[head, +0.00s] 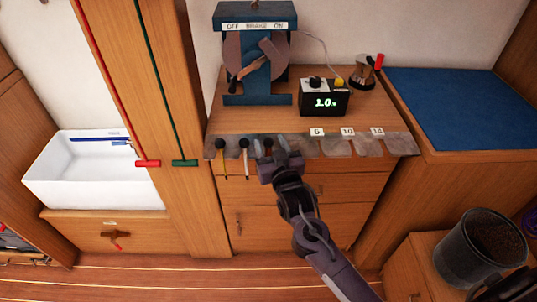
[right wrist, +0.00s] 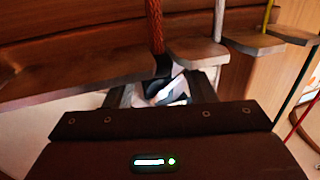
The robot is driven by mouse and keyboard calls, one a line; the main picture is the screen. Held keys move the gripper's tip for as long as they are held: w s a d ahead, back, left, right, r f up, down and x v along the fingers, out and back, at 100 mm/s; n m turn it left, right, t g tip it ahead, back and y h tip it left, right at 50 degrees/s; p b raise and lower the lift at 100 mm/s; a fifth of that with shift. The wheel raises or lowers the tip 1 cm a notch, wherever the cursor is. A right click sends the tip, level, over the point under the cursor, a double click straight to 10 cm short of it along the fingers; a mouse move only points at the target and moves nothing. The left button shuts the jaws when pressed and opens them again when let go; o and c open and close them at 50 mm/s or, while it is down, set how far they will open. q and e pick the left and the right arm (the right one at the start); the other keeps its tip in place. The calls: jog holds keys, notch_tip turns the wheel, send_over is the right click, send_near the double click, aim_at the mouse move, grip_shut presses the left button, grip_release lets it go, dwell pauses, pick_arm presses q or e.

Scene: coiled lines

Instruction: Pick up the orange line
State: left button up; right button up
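The orange line (right wrist: 155,25) hangs at the notched counter edge, with a dark ball (right wrist: 160,70) at its end. In the head view this ball (head: 268,143) shows just beyond my right gripper (head: 276,152), which hides the line itself. In the right wrist view my right gripper (right wrist: 161,92) has its fingers apart, one on either side of the ball. I see no clear contact. A white line (head: 246,160) and a yellow line (head: 223,160) hang to the left in the head view. My left gripper is not in view.
A brake device (head: 255,90) and a black box reading 1.0x (head: 324,101) stand on the counter. Numbered slots (head: 347,146) lie to the right along its edge. Red (head: 148,163) and green (head: 184,163) handles and a white basin (head: 75,185) are at left.

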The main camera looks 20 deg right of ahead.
jog(key=c, duration=1)
grip_shut()
